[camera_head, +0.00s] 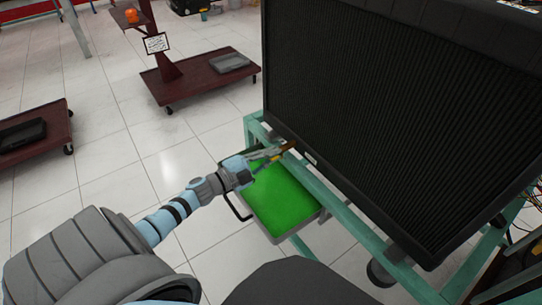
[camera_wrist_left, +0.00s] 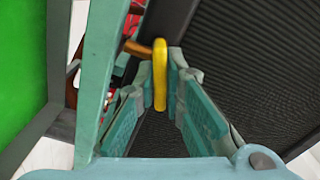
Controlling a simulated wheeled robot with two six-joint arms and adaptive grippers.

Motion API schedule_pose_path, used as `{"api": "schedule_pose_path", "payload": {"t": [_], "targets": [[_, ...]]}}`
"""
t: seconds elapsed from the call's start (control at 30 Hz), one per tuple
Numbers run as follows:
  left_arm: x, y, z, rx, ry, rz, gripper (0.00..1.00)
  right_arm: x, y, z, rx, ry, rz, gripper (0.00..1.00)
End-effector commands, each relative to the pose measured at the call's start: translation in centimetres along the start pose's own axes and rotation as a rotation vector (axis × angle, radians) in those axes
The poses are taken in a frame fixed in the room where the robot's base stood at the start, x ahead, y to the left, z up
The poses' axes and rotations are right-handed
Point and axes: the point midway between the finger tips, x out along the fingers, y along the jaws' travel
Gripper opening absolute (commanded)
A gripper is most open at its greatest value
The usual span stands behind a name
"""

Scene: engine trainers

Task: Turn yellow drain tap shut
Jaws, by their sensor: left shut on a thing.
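The yellow drain tap (camera_wrist_left: 160,75) shows in the left wrist view as an upright yellow handle at the end of a copper-coloured pipe stub (camera_wrist_left: 137,48). My left gripper (camera_wrist_left: 160,85) is shut on the handle, with a finger on each side of it. In the head view the left gripper (camera_head: 282,150) reaches to the lower edge of the black radiator (camera_head: 390,110), and its fingers mostly hide the tap there. My right gripper is not in view.
Dark red wheeled carts (camera_head: 205,78) stand at the back left. The tiled floor between is clear.

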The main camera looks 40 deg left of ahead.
Motion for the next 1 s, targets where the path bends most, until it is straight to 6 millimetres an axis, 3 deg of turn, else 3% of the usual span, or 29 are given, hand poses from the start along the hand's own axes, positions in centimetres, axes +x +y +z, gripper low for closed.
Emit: {"api": "schedule_pose_path", "payload": {"t": [0.5, 1.0], "targets": [[-0.1, 0.4, 0.1, 0.344, -0.001, 0.004, 0.00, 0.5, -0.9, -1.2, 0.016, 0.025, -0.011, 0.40], [-0.1, 0.4, 0.1, 0.404, -0.001, 0.004, 0.00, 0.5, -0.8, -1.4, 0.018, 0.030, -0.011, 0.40]]}}
